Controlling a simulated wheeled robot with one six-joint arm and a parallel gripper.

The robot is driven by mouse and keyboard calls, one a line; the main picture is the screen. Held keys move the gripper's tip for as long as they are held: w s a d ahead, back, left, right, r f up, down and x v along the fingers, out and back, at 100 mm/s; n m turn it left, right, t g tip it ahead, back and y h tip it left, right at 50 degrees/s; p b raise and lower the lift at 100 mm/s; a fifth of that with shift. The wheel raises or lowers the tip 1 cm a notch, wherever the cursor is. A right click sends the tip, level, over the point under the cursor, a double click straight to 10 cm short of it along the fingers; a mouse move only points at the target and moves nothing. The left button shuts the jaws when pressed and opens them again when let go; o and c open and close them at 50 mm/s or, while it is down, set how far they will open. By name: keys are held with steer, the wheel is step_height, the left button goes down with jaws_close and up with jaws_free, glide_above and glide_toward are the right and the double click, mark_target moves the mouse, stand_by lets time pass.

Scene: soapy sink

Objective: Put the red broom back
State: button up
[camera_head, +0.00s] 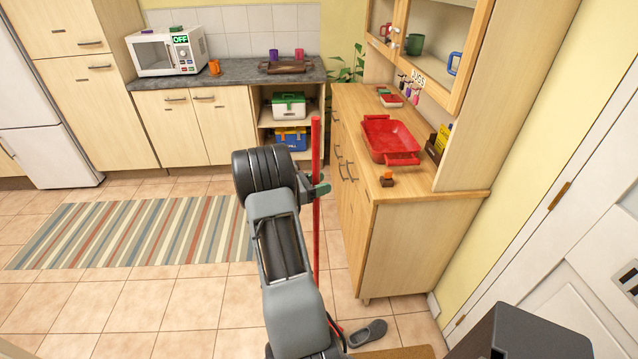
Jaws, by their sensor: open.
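The red broom (316,150) stands about upright in front of the wooden cabinet's drawers. Only its long red handle shows; its lower end is hidden behind my arm. My gripper (317,190) is at the handle, around its mid-height, with a green finger part showing beside it. The jaws are open. The handle appears to be at or between the fingers, but I cannot tell whether they touch it.
The wooden cabinet (405,245) stands close on the right, with a red tray (390,138) on top. A grey slipper (367,333) lies on the floor near a brown mat (400,352). A striped rug (140,232) covers open floor at left.

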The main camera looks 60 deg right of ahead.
steer(key=shift+r, duration=0.1)
steer(key=b+v, duration=0.2)
steer(key=v, duration=1)
steer(key=s+a+r+m+t+y, duration=0.1)
steer(key=s+a+m+t+y, duration=0.1)
steer(key=a, duration=0.9)
steer(key=s+a+r+m+t+y, duration=0.2)
steer(key=a+m+t+y, duration=0.3)
steer(key=a, duration=0.7)
steer(key=s+a+r+m+t+y, duration=0.2)
steer(key=a+t+y, duration=0.5)
steer(key=a, duration=0.5)
steer(key=shift+s+a+m+t, duration=0.25)
steer(key=shift+s+m+t, duration=0.25)
steer(key=shift+s+m, duration=0.2)
steer(key=shift+r, duration=0.1)
